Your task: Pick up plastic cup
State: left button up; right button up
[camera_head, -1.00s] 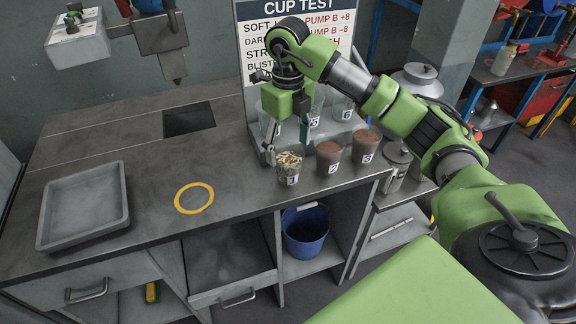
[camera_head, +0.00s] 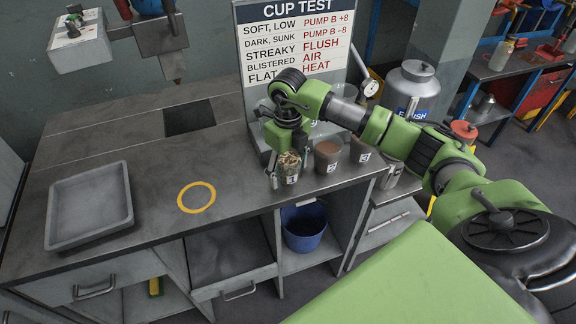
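A clear plastic cup (camera_head: 289,170) labelled 1, filled with pale flaky bits, stands near the front edge of the grey worktop (camera_head: 110,120). My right gripper (camera_head: 289,167) is lowered over it from above, one finger on its left side and the other at its right rear. I cannot tell whether the fingers touch the cup. Cups with brown contents, number 2 (camera_head: 327,158) and number 3 (camera_head: 362,150), stand to its right. My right gripper and arm mostly hide the cups behind. My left gripper is not in view.
A grey tray (camera_head: 126,205) lies at the left of the worktop and a yellow ring (camera_head: 183,205) marks a clear area beside it. A square opening (camera_head: 190,118) lies behind the ring. The cup-test sign (camera_head: 295,45) stands at the back. A blue bucket (camera_head: 305,240) sits below.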

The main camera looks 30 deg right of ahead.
jog(key=c, duration=0.9)
jog(key=shift+o, duration=0.2)
jog(key=shift+r, duration=0.1)
